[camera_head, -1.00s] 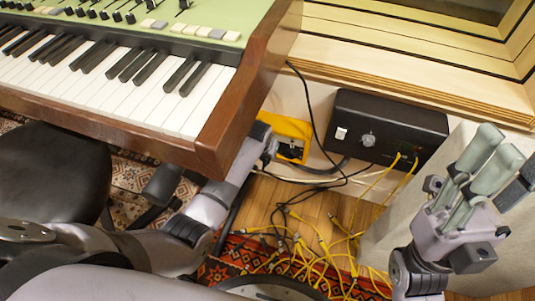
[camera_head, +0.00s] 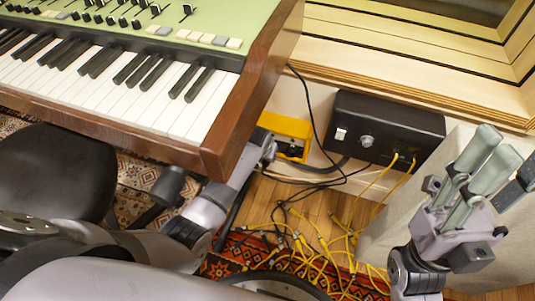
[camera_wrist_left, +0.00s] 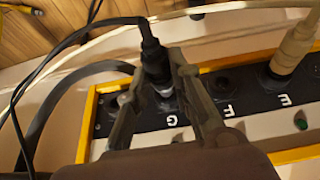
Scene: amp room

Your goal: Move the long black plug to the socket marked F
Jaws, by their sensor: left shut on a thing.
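The long black plug (camera_wrist_left: 155,66) with its black cable stands upright at the socket marked G in the left wrist view. My left gripper (camera_wrist_left: 157,75) is shut on it, one finger on each side. I cannot tell whether the plug is fully seated. The socket marked F (camera_wrist_left: 227,85) is just to the right and looks empty. The sockets sit in a black strip with a yellow frame (camera_wrist_left: 88,120), whose yellow housing (camera_head: 285,124) is partly hidden by my left gripper (camera_head: 268,150) in the head view. My right gripper (camera_head: 490,158) is raised, open and empty.
A beige plug (camera_wrist_left: 292,48) stands in the socket marked E. A black box (camera_head: 385,128) with yellow cables is right of the strip. Yellow cables (camera_head: 320,255) lie tangled on the floor. A wooden keyboard (camera_head: 225,145) overhangs my left arm; a black stool (camera_head: 55,175) is at left.

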